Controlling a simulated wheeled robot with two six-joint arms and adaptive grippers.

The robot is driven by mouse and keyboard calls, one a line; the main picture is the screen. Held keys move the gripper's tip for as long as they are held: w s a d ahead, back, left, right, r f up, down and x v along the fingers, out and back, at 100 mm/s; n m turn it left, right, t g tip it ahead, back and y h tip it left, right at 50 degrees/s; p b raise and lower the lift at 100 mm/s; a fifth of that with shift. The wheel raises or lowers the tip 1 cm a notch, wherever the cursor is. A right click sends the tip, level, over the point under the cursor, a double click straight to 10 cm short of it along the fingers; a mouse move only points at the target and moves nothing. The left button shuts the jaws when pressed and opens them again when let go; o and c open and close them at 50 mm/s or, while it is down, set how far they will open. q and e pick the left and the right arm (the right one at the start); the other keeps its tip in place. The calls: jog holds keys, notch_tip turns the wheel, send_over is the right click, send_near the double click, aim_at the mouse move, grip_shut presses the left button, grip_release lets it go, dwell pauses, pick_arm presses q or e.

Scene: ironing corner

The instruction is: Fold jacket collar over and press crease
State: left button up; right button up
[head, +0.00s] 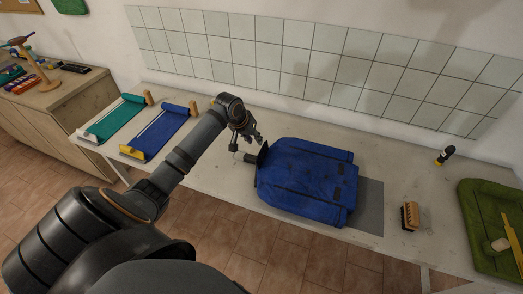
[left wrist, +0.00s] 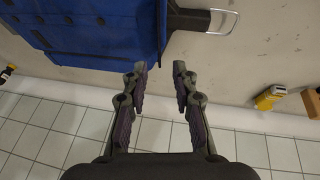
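A blue jacket (head: 305,180) lies flat on the white table, and its edge also shows in the left wrist view (left wrist: 85,30). A dark collar-like piece (head: 262,158) stands at its left end, with a short light-tipped tab pointing left. In the left wrist view a dark strip (left wrist: 186,19) with a wire loop (left wrist: 222,21) juts from the jacket. My left gripper (head: 248,142) is just behind the collar end; its fingers (left wrist: 160,68) are apart with nothing between them, clear of the strip. My right gripper is not in view.
A grey mat (head: 371,205) shows beside the jacket. A wooden brush (head: 410,216), a black-and-yellow tool (head: 445,155) and a green tray (head: 482,215) are to the right. Teal (head: 115,121) and blue (head: 160,133) rolled pieces lie left. The tiled wall (head: 320,65) bounds the back.

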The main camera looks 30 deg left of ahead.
aim_at(262, 149)
pick_arm(q)
jog(key=p+x, duration=0.1)
jog(key=x, duration=0.9)
jog(key=shift+d+f, duration=0.1)
jog(key=shift+f, duration=0.15)
grip_shut()
